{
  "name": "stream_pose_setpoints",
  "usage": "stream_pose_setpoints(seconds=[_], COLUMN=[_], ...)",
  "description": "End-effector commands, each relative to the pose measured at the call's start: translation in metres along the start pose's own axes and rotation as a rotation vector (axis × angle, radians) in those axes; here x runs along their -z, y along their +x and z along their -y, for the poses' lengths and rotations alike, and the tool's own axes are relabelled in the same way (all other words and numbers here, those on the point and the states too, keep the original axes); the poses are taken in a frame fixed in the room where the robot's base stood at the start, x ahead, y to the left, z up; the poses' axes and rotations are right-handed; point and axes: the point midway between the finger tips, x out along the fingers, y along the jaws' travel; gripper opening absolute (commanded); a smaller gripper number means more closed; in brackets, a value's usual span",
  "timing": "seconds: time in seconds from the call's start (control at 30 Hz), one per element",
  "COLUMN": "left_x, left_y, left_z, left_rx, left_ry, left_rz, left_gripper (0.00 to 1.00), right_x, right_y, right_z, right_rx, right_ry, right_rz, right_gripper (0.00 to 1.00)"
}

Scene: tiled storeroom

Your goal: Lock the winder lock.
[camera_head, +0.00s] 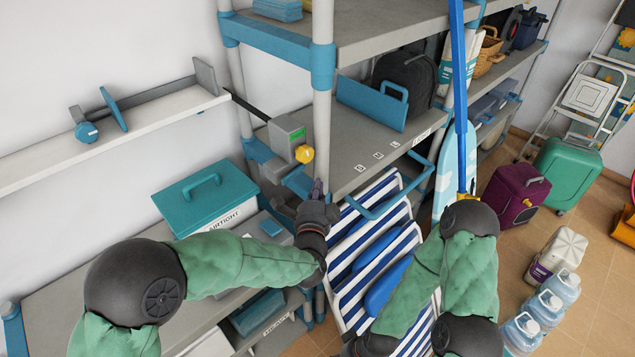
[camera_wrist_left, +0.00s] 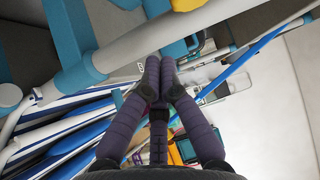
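A grey box (camera_head: 290,137) with a green label, which looks like the winder lock, is fixed near the shelf post, with a yellow knob (camera_head: 304,154) on its front. A dark strap or bar runs from it up-left to the wall shelf. My left gripper (camera_head: 317,186) is just below and right of the knob, apart from it as far as I can tell. In the left wrist view my left gripper (camera_wrist_left: 160,62) has its purple fingertips together with nothing seen between them.
The shelf post (camera_head: 322,110) stands right beside the lock. A teal airtight box (camera_head: 207,196) sits to its lower left. A striped deck chair (camera_head: 372,245) and a long blue pole (camera_head: 459,80) stand to the right. Floor with bottles lies further right.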

Motion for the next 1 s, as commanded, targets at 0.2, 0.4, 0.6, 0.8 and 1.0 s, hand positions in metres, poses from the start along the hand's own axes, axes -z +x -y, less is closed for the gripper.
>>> stream_pose_setpoints(seconds=[0.2,0.4,0.6,0.8,1.0], left_x=[0.009,0.015,0.017,0.017,0.017], left_y=[-0.034,-0.062,-0.073,-0.074,-0.074], left_z=[0.002,0.001,0.000,0.000,0.000], left_rx=[0.000,-0.001,-0.001,-0.001,-0.001], left_ry=[0.000,0.000,0.000,0.000,0.000], left_rz=[-0.002,-0.001,0.000,0.001,0.001], left_gripper=[0.00,0.00,0.00,0.00,0.00], right_x=[0.000,0.000,-0.001,0.000,-0.001], right_y=[-0.008,-0.013,-0.014,-0.014,-0.014], right_z=[0.003,0.005,0.005,0.005,0.005], right_rx=[0.000,0.000,0.000,0.000,0.000], right_ry=[-0.001,0.000,0.000,0.000,0.000], right_rz=[0.000,0.000,0.000,0.000,0.000], right_gripper=[0.55,0.55,0.55,0.55,0.55])
